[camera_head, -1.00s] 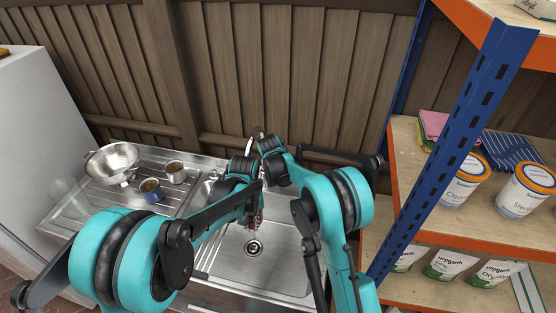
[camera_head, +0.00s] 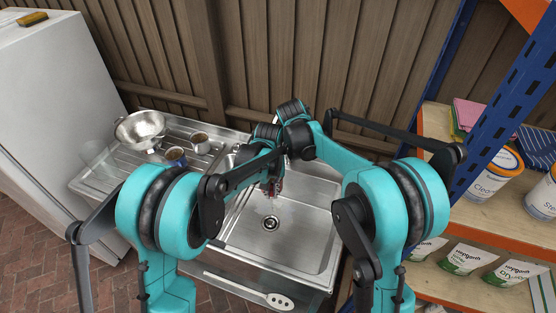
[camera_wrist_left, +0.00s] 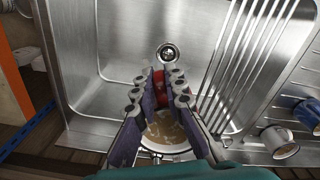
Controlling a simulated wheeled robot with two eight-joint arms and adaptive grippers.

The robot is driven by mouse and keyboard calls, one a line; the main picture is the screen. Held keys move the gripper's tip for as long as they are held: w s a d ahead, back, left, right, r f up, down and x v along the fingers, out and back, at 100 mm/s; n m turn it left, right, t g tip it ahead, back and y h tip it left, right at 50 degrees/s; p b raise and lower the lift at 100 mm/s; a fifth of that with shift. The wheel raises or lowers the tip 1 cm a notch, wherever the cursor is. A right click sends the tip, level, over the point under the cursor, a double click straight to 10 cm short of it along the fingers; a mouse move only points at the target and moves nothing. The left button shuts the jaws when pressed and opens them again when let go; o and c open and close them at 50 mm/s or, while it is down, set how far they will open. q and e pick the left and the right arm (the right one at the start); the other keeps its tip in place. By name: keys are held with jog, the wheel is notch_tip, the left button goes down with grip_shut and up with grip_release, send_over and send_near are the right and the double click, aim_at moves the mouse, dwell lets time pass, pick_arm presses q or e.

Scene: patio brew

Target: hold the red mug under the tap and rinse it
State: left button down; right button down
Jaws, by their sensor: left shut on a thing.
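My left gripper (camera_head: 271,183) hangs over the steel sink (camera_head: 312,222), behind the drain (camera_head: 271,223). In the left wrist view my left gripper (camera_wrist_left: 160,82) is shut on the red mug (camera_wrist_left: 160,90); red shows between and beside the fingers. A round pale inside with brownish patches (camera_wrist_left: 163,127) shows between the fingers, which hide much of the mug. In the head view only a little red (camera_head: 278,187) shows at the fingers. The tap (camera_head: 275,117) is mostly hidden behind my wrists, and no water can be made out. My right gripper is hidden behind its own arm.
On the drainboard (camera_head: 118,182) left of the basin stand a metal colander (camera_head: 141,130), a blue mug (camera_head: 175,157), a pale mug (camera_head: 200,143) and a clear glass (camera_head: 97,153). A wooden fence (camera_head: 240,70) closes the back. A shelf (camera_head: 490,218) with tubs and pouches stands at right.

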pick_arm(q)
jog(key=w, duration=0.5)
jog(key=shift+w+d, duration=0.1)
jog(key=shift+w, duration=0.15)
jog(key=shift+s+d, duration=0.1)
dwell(0.4)
jog(key=s, duration=0.8)
jog(key=shift+a, duration=0.2)
jog(key=shift+s, duration=0.1)
